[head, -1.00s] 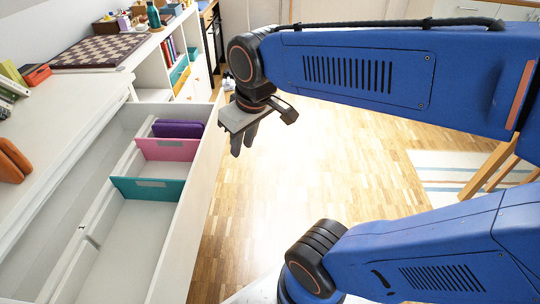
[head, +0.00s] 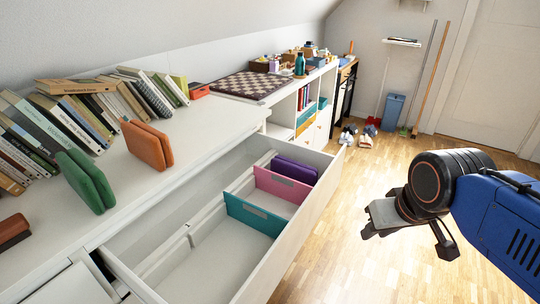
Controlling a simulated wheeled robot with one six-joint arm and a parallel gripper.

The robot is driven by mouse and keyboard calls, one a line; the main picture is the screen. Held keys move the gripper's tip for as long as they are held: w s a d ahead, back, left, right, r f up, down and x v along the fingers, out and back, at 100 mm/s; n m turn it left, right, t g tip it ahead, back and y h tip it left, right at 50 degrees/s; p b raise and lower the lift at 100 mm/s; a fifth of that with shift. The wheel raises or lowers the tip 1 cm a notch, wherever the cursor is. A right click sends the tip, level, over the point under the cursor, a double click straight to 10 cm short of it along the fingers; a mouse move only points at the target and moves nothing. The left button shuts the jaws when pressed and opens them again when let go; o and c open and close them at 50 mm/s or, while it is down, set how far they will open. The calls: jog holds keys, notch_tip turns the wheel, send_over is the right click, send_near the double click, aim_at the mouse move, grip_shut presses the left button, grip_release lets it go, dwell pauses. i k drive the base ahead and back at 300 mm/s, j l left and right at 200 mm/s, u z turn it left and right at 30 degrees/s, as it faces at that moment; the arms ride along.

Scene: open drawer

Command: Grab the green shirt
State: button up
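A green folded shirt (head: 86,181) stands upright near the front edge of the white dresser top, left of the open drawer, in the head view. An orange folded shirt (head: 147,145) stands to its right, and part of a brown one (head: 13,231) shows at the left edge. A purple folded item (head: 296,170) lies inside the open drawer (head: 303,213). My gripper (head: 408,236) is at the right, over the floor, well away from the green shirt. Its fingers are seen side-on, and no held object shows.
Teal (head: 254,214) and pink (head: 280,184) dividers split the drawer; its front section is empty. Several books (head: 60,120) stand behind the shirts. A chessboard (head: 246,86) lies on the dresser farther back.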

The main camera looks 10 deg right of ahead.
aim_at(91, 184)
jog(key=k+j+u, duration=0.3)
jog(key=u, duration=0.2)
jog(key=k+j+u, duration=0.2)
jog(key=j+u, duration=0.3)
jog(key=l+u, duration=0.2)
jog(key=u, duration=0.15)
jog(key=i+l, duration=0.1)
jog(key=l, duration=0.35)
jog(key=i+l+u, duration=0.1)
jog(key=l, duration=0.35)
